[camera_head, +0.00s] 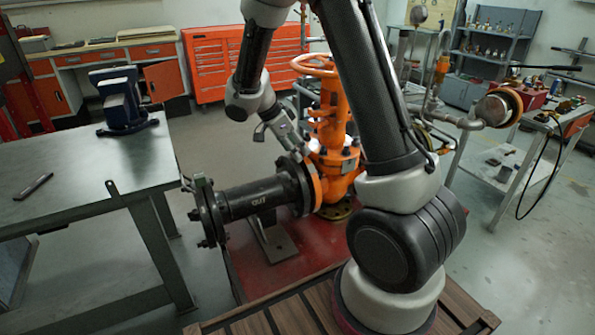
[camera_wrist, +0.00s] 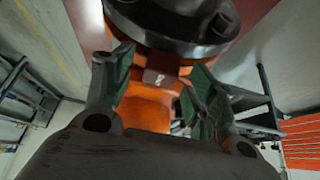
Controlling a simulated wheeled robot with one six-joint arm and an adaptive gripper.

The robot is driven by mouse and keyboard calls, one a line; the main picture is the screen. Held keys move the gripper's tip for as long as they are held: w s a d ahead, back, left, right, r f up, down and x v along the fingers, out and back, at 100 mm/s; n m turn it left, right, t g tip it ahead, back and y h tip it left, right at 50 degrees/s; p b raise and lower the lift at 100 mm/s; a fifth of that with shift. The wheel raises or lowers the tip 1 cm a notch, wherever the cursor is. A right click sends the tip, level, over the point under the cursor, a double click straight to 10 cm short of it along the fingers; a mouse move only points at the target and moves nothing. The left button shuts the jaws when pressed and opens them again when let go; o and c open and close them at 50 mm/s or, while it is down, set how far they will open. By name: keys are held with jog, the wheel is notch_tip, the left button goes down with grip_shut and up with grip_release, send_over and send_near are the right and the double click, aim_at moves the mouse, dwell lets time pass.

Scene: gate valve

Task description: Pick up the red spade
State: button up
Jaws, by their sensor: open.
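I cannot make out for certain a red spade in either view. In the wrist view a small dark red tab (camera_wrist: 160,80) with pale marks shows between my fingers, in front of an orange body and below a dark round flange (camera_wrist: 170,25); I cannot tell whether it is the spade. My gripper (camera_head: 298,150) is beside the orange gate valve (camera_head: 334,165), above the black pipe (camera_head: 255,199). In the wrist view my gripper (camera_wrist: 160,62) is open, its fingers apart on either side of the tab. Contact is not visible.
A steel workbench (camera_head: 75,180) with a blue vise (camera_head: 122,98) stands left. The orange handwheel (camera_head: 315,65) rises behind my wrist. A grey cart (camera_head: 530,155) with pipework stands right. Red drawers (camera_head: 215,60) line the back. My arm hides part of the valve's right side.

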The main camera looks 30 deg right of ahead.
grip_shut()
jog(key=shift+r, duration=0.1)
notch_tip(320, 180, up, 12)
jog(key=w, duration=1.8)
jog(key=shift+a, duration=0.35)
jog(key=shift+s, duration=0.1)
